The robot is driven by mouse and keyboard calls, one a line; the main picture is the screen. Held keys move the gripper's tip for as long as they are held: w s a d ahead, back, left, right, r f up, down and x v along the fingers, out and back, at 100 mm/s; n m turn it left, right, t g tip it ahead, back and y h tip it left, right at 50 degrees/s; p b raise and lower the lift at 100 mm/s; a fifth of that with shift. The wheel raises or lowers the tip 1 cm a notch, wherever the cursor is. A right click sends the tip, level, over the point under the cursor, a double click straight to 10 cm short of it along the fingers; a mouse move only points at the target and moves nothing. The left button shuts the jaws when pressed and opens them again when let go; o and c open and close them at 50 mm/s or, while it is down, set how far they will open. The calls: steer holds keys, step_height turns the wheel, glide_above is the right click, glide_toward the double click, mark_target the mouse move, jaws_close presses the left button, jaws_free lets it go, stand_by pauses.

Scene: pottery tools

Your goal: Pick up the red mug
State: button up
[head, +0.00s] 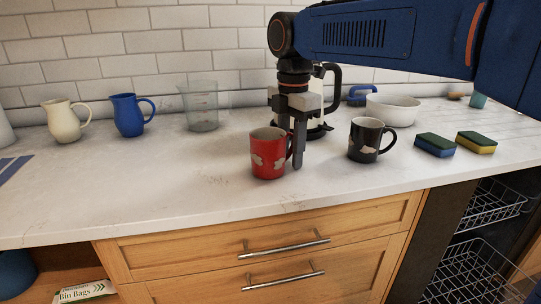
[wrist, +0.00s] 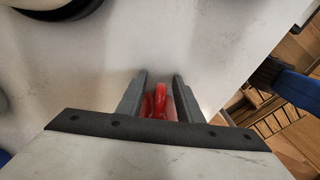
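The red mug (head: 263,148), with pale patches on its side, stands upright on the counter near its front edge. Its handle is on the right in the head view. My gripper (head: 298,164) points straight down at the handle side of the mug. In the wrist view the red handle (wrist: 160,98) lies between the two fingers of my gripper (wrist: 160,76). The fingers are apart, with a narrow gap visible on each side of the handle. Most of the mug body is hidden in the wrist view.
A black mug (head: 364,141) stands to the right of my gripper. A coffee maker (head: 318,118) is close behind it. A measuring jug (head: 203,107), blue jug (head: 128,115), white bowl (head: 394,110) and two sponges (head: 435,145) stand farther off. The counter left of the red mug is clear.

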jaws_close()
